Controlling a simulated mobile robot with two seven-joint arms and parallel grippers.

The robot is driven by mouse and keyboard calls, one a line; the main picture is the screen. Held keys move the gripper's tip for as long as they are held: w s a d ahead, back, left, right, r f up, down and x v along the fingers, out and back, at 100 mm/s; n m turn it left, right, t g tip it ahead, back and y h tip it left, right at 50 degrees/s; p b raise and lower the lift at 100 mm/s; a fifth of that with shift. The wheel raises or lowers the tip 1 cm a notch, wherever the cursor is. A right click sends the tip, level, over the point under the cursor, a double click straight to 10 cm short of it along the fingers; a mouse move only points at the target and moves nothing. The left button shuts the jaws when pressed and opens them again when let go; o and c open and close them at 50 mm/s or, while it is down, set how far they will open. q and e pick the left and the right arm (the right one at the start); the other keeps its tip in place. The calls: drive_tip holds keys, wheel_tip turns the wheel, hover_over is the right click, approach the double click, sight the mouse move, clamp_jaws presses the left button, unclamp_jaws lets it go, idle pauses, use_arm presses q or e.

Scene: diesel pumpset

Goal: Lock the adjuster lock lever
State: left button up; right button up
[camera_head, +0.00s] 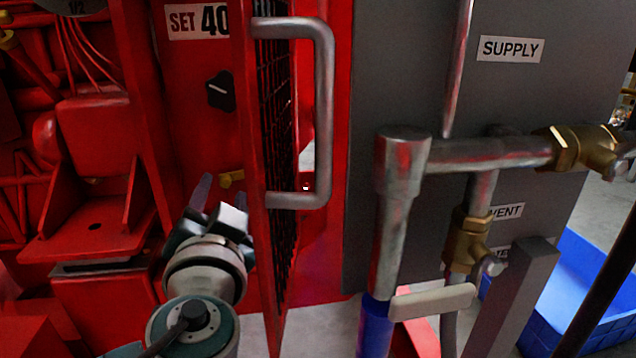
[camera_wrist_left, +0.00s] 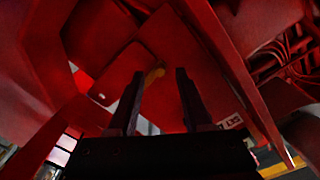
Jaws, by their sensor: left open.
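A small yellow lever (camera_head: 231,179), which looks like the adjuster lock lever, sits on the red panel (camera_head: 190,120) below a black knob (camera_head: 220,91). Its right part runs close to the edge of the mesh guard in the head view. In the left wrist view the yellow lever (camera_wrist_left: 153,76) lies ahead, between the fingers and nearer the left one. My left gripper (camera_head: 219,198) is open and empty, just below the lever in the head view; it also shows in the left wrist view (camera_wrist_left: 157,84). A gap to the lever seems to remain. My right gripper is not in view.
A red mesh guard (camera_head: 277,140) with a grey handle (camera_head: 325,110) stands close right of my left gripper. Grey pipes (camera_head: 480,154) with brass valves (camera_head: 468,240) fill the right side. A red bracket (camera_head: 95,225) is on the left. A blue bin (camera_head: 570,300) stands on the floor.

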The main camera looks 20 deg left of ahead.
use_arm(q)
drive_tip(key=shift+x, duration=1.15)
drive_tip(key=shift+c, duration=0.2)
clamp_jaws()
